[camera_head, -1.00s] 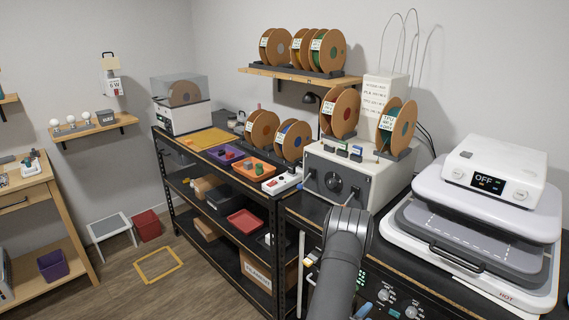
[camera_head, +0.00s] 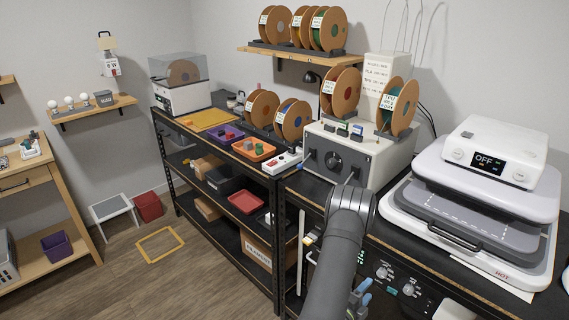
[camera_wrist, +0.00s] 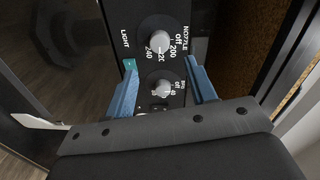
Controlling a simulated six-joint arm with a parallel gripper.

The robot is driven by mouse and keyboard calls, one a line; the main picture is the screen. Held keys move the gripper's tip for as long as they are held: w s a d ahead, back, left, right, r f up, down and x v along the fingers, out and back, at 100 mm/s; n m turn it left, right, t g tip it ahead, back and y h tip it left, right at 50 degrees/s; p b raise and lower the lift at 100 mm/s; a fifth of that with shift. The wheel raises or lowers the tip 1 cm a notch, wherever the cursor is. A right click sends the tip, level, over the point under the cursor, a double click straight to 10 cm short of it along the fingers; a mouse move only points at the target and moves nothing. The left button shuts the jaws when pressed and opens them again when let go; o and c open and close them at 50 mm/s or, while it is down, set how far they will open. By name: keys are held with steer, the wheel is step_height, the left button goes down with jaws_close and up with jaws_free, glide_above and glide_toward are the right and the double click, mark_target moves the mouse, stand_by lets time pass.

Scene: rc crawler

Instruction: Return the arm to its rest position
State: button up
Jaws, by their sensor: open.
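My gripper (camera_wrist: 163,80) is open and empty in the wrist view, its two blue fingers apart. Between and beyond them is a dark control panel with a knob marked NOZZLE (camera_wrist: 160,42) and a smaller knob (camera_wrist: 165,88) below it. I cannot tell whether the fingers touch the panel. In the head view, my dark arm reaches up from the bottom edge and bends over. The blue fingers of my gripper (camera_head: 362,297) show just right of the arm, beside the panel's knobs (camera_head: 408,289); the rest of the gripper is hidden behind the arm.
A grey box with a dial (camera_head: 347,165) stands on the bench behind my arm. A heat press marked HOT (camera_head: 480,215) and reading OFF stands at right. Spools (camera_head: 340,93), an orange tray (camera_head: 255,151) and a purple tray (camera_head: 226,139) lie farther back. Open floor shows at lower left.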

mark_target(380, 275)
steer(key=x, duration=0.8)
steer(key=n, duration=0.4)
steer(key=shift+a, duration=0.1)
steer(key=n, duration=0.4)
steer(key=shift+n, duration=0.3)
steer(key=n, duration=0.3)
steer(key=shift+n+h, duration=0.4)
steer(key=shift+a+f+n, duration=0.1)
steer(key=shift+n, duration=2)
